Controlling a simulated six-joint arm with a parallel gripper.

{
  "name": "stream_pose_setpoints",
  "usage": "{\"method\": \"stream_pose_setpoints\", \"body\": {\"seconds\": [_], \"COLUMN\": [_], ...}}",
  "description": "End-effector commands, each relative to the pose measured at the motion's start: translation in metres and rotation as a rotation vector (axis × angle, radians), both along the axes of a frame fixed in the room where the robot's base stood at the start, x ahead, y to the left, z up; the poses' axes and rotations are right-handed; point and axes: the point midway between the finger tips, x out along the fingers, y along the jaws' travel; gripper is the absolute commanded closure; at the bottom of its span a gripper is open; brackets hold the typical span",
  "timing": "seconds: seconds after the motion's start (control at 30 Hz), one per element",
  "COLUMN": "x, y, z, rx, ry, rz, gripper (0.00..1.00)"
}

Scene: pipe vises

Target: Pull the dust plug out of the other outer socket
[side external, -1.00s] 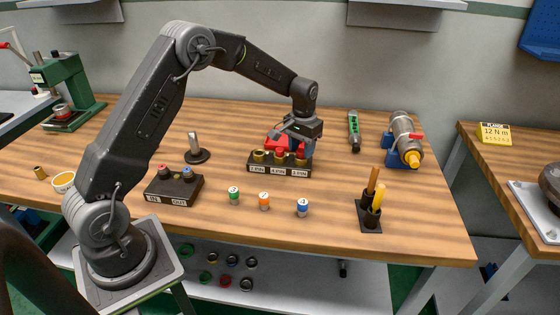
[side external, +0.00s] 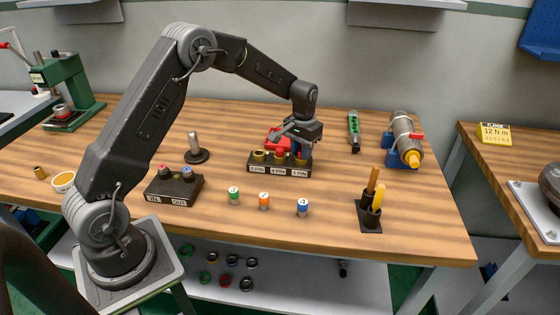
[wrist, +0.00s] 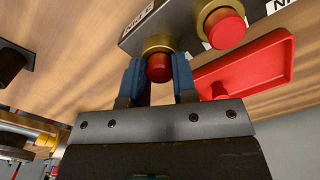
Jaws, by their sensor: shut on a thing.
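A dark socket block (side external: 279,170) stands on the bench with three brass sockets in a row and white pin labels on its front. My gripper (side external: 301,153) is at the right outer socket in the side view. In the wrist view its blue fingers (wrist: 159,77) are shut on a red dust plug (wrist: 159,68), which sits at the mouth of its brass socket (wrist: 157,47). A second red plug (wrist: 226,29) is in the middle socket; it also shows in the side view (side external: 279,153). The left outer socket (side external: 259,156) shows brass with no red plug visible.
A red tray (wrist: 245,75) lies beside the block, partly hidden in the side view. Several numbered caps, such as the orange one (side external: 264,201), stand in front. A black holder (side external: 369,216) stands at right, and a two-plug box (side external: 174,188) at left.

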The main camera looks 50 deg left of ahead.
Motion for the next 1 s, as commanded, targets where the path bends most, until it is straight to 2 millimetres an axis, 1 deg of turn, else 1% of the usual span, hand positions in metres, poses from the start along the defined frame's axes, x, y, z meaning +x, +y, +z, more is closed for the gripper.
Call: {"method": "stream_pose_setpoints", "body": {"seconds": [0.03, 0.17, 0.2, 0.43, 1.0], "x": [0.000, 0.000, 0.000, 0.000, 0.000], "y": [0.000, 0.000, 0.000, 0.000, 0.000], "z": [0.000, 0.000, 0.000, 0.001, 0.012], "rx": [0.000, 0.000, 0.000, 0.000, 0.000], "ry": [0.000, 0.000, 0.000, -0.001, -0.001], "rz": [0.000, 0.000, 0.000, 0.000, 0.000], "gripper": [0.86, 0.98, 1.00, 1.00, 1.00]}}
